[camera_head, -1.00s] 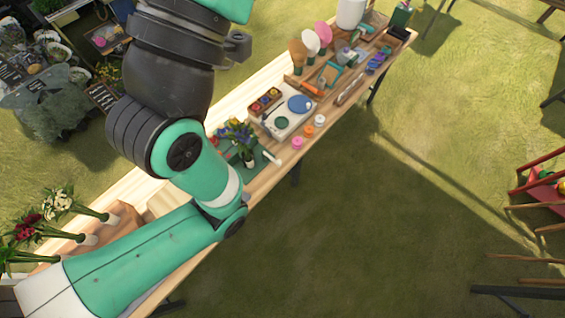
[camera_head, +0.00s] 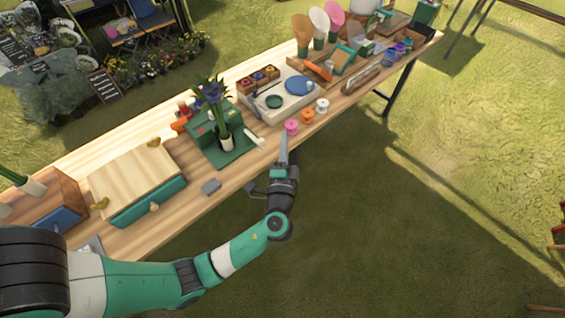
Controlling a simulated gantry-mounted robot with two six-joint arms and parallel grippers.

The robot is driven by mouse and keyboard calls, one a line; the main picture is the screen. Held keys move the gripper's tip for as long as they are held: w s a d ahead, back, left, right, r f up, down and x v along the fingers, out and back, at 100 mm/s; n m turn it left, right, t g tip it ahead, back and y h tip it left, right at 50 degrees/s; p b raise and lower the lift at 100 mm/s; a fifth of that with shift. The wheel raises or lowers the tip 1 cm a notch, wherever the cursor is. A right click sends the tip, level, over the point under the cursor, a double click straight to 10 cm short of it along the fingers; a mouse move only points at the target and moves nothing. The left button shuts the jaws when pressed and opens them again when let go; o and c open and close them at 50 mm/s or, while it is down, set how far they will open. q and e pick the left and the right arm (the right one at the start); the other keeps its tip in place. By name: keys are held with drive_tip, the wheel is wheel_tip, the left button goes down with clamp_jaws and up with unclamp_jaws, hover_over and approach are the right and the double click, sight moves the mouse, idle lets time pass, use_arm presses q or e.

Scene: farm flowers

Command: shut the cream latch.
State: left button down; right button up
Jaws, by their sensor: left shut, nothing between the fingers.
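No part is clearly recognisable as the cream latch. A short cream bar (camera_head: 254,139) lies at the right edge of a green mat (camera_head: 241,156), and I cannot tell whether it is the latch. My left gripper (camera_head: 284,138) is shut and empty at the table's front edge. Its fingers point up the picture, right of the cream bar and apart from it, just below the pink spool (camera_head: 291,127). My right gripper is not in view.
A wooden box (camera_head: 133,177) with a teal drawer stands left on the table. Orange and white spools (camera_head: 322,105) sit near a white tray (camera_head: 270,97). Open grass lies in front.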

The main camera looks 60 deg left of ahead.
use_arm(q)
wheel_tip(320, 180, down, 12)
drive_tip(key=s+m+b, duration=0.1)
drive_tip(key=s+b, duration=0.1)
drive_tip(key=b, duration=0.2)
drive_tip(key=shift+s+a+r+g+h+b, duration=0.15)
drive_tip(key=shift+s+g+h+b, duration=0.1)
drive_tip(key=shift+g+h+b, duration=0.1)
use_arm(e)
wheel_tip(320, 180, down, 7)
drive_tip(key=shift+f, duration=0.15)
use_arm(q)
drive_tip(key=w+a+b, duration=0.2)
drive_tip(key=a, duration=0.7)
drive_tip(key=shift+b, duration=0.3)
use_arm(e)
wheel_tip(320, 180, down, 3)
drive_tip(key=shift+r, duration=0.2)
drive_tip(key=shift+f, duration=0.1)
